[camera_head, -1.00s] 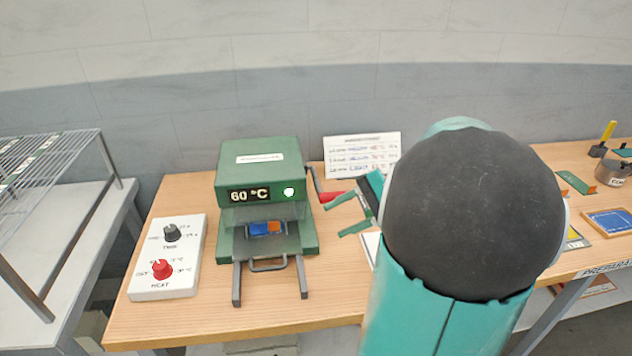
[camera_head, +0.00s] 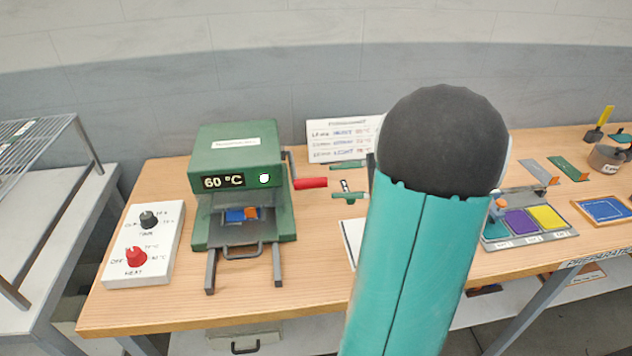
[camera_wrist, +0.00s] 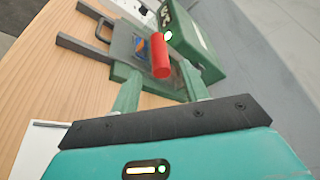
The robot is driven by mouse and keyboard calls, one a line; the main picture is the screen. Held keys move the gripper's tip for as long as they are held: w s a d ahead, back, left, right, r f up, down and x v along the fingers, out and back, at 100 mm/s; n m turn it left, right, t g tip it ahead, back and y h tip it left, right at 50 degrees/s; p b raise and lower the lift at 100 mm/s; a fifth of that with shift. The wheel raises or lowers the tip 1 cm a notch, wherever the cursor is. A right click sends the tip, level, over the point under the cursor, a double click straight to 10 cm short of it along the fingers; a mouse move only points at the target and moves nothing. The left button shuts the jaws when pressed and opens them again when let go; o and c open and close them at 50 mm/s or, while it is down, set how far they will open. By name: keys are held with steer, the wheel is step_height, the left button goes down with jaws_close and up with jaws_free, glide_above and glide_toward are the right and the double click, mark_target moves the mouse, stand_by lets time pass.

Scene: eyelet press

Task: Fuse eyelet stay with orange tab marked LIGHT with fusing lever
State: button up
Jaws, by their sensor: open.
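The green press (camera_head: 236,155) reads 60 °C with a lit green lamp. A blue piece with an orange tab (camera_head: 252,214) lies in its open front, partly hidden; it also shows in the wrist view (camera_wrist: 140,47). I cannot read any mark on the tab. The fusing lever's red grip (camera_head: 311,183) sticks out at the press's right side; the red grip also shows in the wrist view (camera_wrist: 160,55). My gripper (camera_head: 333,180) is open just right of the grip. In the wrist view my gripper (camera_wrist: 160,75) has the grip between its finger lines, apparently untouched.
A white control box (camera_head: 143,245) with black and red knobs stands left of the press. A lettered card (camera_head: 335,142) stands behind my gripper. A tray (camera_head: 530,238) with coloured blocks and other tools lies to the right. A wire rack (camera_head: 40,145) stands at far left.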

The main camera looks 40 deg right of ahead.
mark_target(315, 182)
steer(key=x, duration=0.6)
steer(key=shift+w+a+f, duration=0.1)
steer(key=shift+w, duration=0.15)
jaws_close()
